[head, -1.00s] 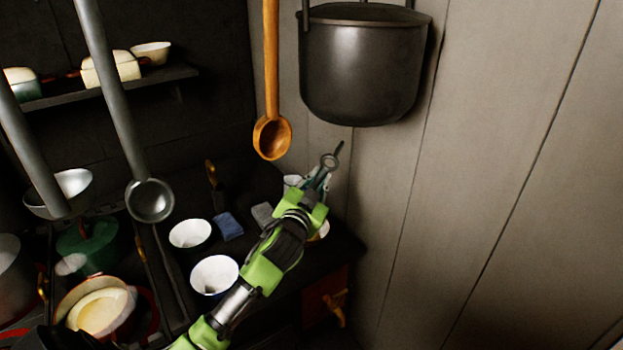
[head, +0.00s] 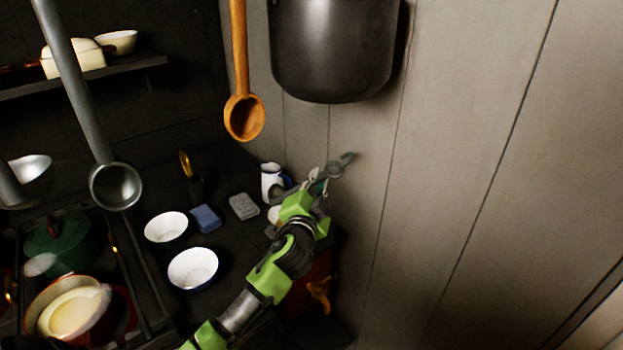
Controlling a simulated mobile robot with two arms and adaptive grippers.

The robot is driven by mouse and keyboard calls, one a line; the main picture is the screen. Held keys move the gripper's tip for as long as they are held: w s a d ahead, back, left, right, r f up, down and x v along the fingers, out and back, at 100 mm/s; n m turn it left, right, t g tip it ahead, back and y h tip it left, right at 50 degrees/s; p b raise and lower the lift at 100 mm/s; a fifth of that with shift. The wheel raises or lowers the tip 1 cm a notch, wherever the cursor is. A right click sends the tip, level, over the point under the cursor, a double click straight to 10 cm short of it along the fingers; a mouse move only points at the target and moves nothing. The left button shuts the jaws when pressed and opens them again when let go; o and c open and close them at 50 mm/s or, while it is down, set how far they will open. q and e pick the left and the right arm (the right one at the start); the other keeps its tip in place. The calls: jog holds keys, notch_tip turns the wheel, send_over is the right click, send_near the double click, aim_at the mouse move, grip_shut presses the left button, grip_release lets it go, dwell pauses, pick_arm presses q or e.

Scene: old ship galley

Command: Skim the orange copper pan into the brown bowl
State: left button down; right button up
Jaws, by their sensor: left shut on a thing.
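My left gripper (head: 316,188) is shut on a slim grey metal tool (head: 345,160). One end of the tool, with a small ring shape, sticks out past the fingers towards the pale plank wall. The rest of the tool is hidden or too small to tell. An orange-red pan (head: 40,308) with a pale yellow content stands on the stove at the lower left, well away from the gripper. I take it for the copper pan. No brown bowl can be made out for sure. A small pale item (head: 274,214) is partly hidden behind the gripper. My right gripper is not in view.
Two white bowls (head: 192,268), a blue sponge (head: 205,218), a grey block (head: 243,206) and a white jug (head: 271,181) stand on the dark counter. A green pot (head: 62,243) is on the stove. A ladle (head: 116,186), wooden spoon (head: 244,117) and black cauldron (head: 332,50) hang above.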

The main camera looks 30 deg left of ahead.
pick_arm(q)
jog(key=shift+w+d+f+m+b, duration=0.2)
jog(key=shift+d+f+m+b, duration=0.2)
jog(key=shift+d+f+m, duration=0.3)
jog(key=shift+w+d+f+m+b, duration=0.2)
jog(key=shift+d+f+m+b, duration=0.15)
jog(key=shift+d+f+m, duration=0.35)
jog(key=shift+d, duration=0.1)
dwell(0.5)
jog(key=shift+r, duration=0.1)
jog(key=s+a+r+n+p, duration=0.2)
jog(key=a+r+n+p, duration=0.3)
jog(key=a, duration=0.3)
jog(key=s+a+r+n+p, duration=0.2)
jog(key=a+r+n+p, duration=0.3)
jog(key=a+n, duration=0.2)
jog(key=shift+a+n, duration=0.3)
jog(key=shift+a, duration=0.05)
jog(key=shift+s, duration=0.1)
